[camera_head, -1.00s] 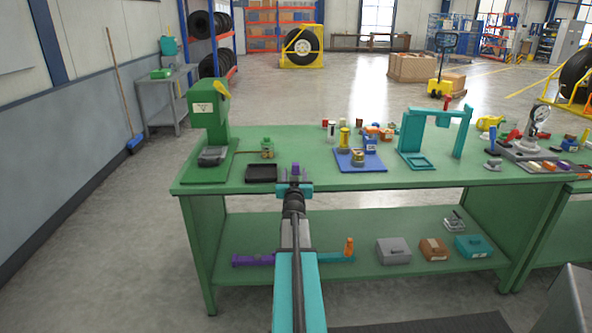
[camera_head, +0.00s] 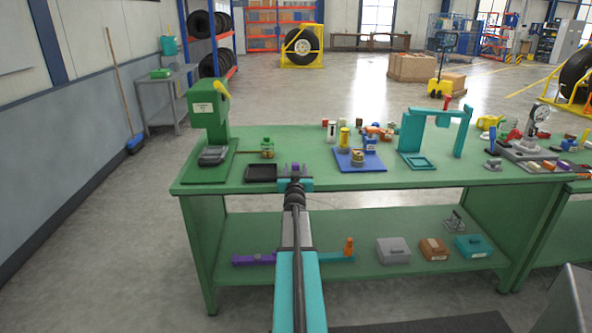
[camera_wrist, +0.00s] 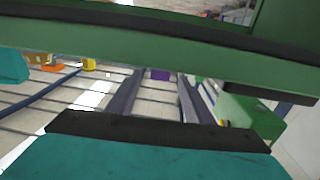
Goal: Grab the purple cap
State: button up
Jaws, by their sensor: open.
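My gripper (camera_head: 295,170) reaches over the bench's front edge. I cannot tell whether either finger touches the cap or what the cap sits on.
The green bench (camera_head: 380,180) has a black tray (camera_head: 262,173) just left of the gripper and a green press (camera_head: 208,120) further left. A blue plate (camera_head: 345,162) with parts and a teal frame (camera_head: 437,130) stand right. Bare bench lies between.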

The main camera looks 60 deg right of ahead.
jog(key=shift+x, duration=1.05)
jog(key=shift+c, duration=0.4)
grip_shut()
